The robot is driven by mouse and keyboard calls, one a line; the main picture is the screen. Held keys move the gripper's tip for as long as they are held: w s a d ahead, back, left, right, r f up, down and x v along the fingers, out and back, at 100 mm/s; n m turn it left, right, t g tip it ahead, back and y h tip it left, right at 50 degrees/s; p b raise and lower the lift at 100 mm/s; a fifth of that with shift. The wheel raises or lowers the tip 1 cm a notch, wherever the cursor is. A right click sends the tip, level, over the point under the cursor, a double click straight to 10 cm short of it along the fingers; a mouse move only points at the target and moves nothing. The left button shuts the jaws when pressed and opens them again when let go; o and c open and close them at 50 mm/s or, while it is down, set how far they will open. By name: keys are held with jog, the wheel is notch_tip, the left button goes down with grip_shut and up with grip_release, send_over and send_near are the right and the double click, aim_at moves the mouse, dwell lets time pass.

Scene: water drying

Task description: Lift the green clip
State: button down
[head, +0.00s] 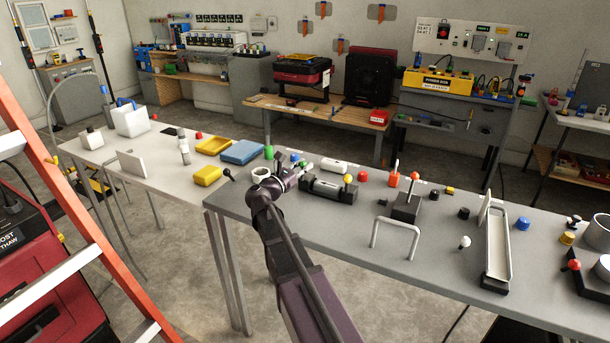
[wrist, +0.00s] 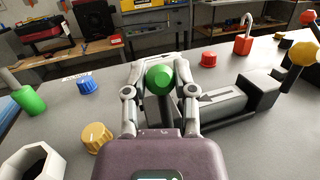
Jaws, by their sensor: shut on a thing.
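The green clip shows as a round green knob (wrist: 160,78) on a dark stem in the wrist view, between my fingers. My gripper (wrist: 160,88) is shut on it, with one finger on each side.
A black block with a grey bar (wrist: 222,102) is close on my right. A green cylinder (wrist: 28,100), blue knob (wrist: 88,86), yellow knob (wrist: 96,137) and white ring (wrist: 35,158) stand on the left. A red padlock (wrist: 243,43) and red knob (wrist: 208,60) are farther back.

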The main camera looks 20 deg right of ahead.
jog(key=shift+s+a+m+h+b, duration=0.25)
jog(key=shift+m+h+b, duration=0.05)
jog(key=shift+h+b, duration=0.45)
jog(key=shift+r+t, duration=0.1)
jog(key=shift+t, duration=0.2)
jog(key=shift+c, duration=2.1)
grip_release()
jog(key=shift+w+d+r+y+p, duration=0.1)
jog(key=shift+w+r+y+p, duration=0.05)
jog(key=shift+y+p, duration=0.4)
